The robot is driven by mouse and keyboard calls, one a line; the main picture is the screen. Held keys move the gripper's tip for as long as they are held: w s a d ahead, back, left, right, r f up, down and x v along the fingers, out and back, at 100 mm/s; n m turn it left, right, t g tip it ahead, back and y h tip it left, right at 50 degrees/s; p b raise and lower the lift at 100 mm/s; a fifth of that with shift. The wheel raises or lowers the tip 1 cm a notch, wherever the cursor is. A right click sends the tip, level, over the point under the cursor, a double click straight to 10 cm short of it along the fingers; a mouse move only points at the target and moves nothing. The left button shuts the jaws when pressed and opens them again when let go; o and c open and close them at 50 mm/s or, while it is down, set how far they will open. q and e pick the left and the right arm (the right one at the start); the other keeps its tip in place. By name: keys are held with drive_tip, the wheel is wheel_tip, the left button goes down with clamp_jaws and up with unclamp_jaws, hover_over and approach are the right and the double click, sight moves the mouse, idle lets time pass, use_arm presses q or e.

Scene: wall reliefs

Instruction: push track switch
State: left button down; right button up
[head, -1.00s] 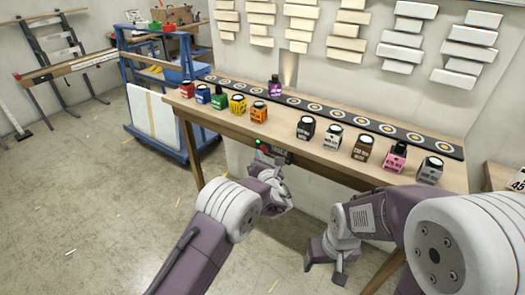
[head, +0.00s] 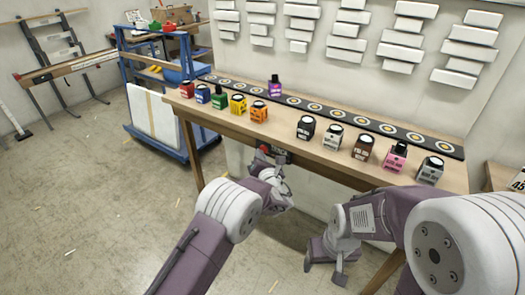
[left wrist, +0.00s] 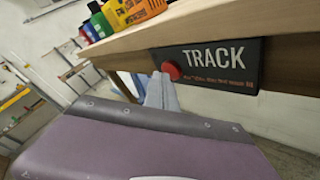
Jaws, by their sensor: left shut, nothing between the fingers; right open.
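The track switch is a black box marked TRACK (left wrist: 225,62) with a red button (left wrist: 171,71) on its face, fixed to the table's front edge. In the head view the switch (head: 276,154) is small and partly hidden by my left gripper (head: 267,165). My left gripper is shut and empty; in the left wrist view its grey fingers (left wrist: 161,92) have their tips right by the red button. I cannot tell whether they touch it. My right gripper (head: 325,264) is open and empty, low in front of the table.
The wooden table (head: 290,139) carries coloured bottles in a front row and a dark track (head: 340,117) with round marks behind them. A purple bottle (head: 274,86) stands on the track. A blue cart (head: 150,90) is at the left. Floor at the left is mostly clear.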

use_arm(q)
drive_tip(key=shift+s+a, duration=0.15)
drive_tip(key=shift+s, duration=0.05)
drive_tip(key=s+a, duration=0.2)
drive_tip(key=s, duration=0.1)
drive_tip(key=s+a, duration=0.1)
drive_tip(key=shift+s+a+b, duration=0.25)
drive_tip(key=shift+s+b, duration=0.05)
drive_tip(key=shift+s, duration=0.1)
